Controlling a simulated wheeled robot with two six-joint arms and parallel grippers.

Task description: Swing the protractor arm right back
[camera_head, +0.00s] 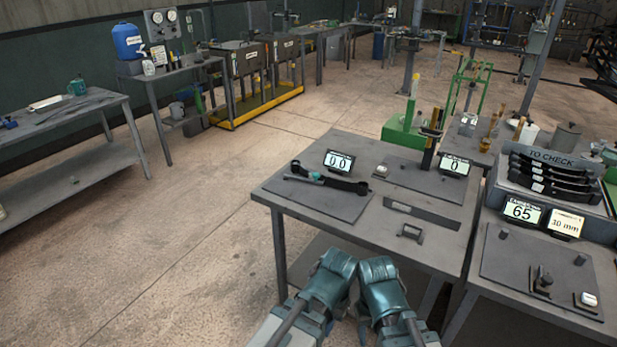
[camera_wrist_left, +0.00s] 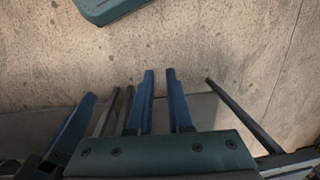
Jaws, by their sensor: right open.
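A plate (camera_head: 318,192) at the left of the near table carries a dark arm-shaped tool (camera_head: 328,179) with a teal part, beside a display (camera_head: 339,161) reading 0.0. It may be the protractor; I cannot tell at this size. My right gripper (camera_head: 380,281) is at the table's front edge, apart from everything on it. My left gripper (camera_head: 334,277) is close beside it, to the left. In the left wrist view the left fingers (camera_wrist_left: 159,80) stand apart with nothing between them.
A second plate with a post and a display (camera_head: 454,166) reading 0 stands farther right. A U-shaped handle (camera_head: 411,232) lies near the front. The right-hand table has a display (camera_head: 522,210) reading 65 and a rack (camera_head: 553,172) of dark curved strips. Floor left of the table is clear.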

